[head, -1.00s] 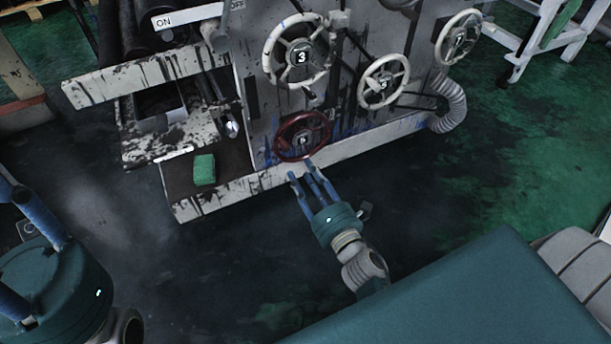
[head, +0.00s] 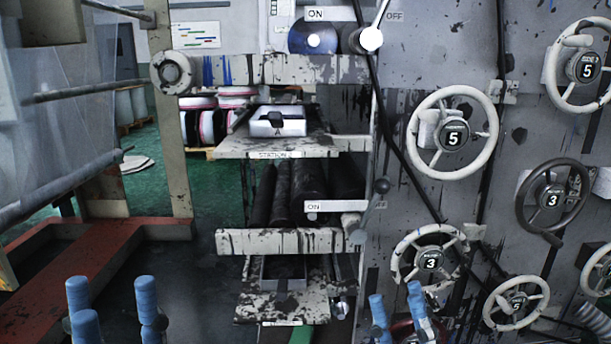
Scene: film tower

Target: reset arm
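My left gripper (head: 115,305) shows at the bottom left of the head view. Its blue fingertips stand apart with nothing visible between them. My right gripper (head: 399,306) shows at the bottom, right of centre. Its blue fingertips are also apart, in front of the dark red handwheel (head: 432,336), which is mostly cut off by the lower edge. I cannot tell whether the fingers touch that wheel. Both wrists and arms are below the picture.
The grey machine panel (head: 520,130) carries several handwheels, including a white one marked 5 (head: 453,138). Station shelves (head: 270,147) stand at centre, with a white box (head: 278,121). An ON/OFF lever (head: 371,38) is above. A red floor frame (head: 85,265) lies at left.

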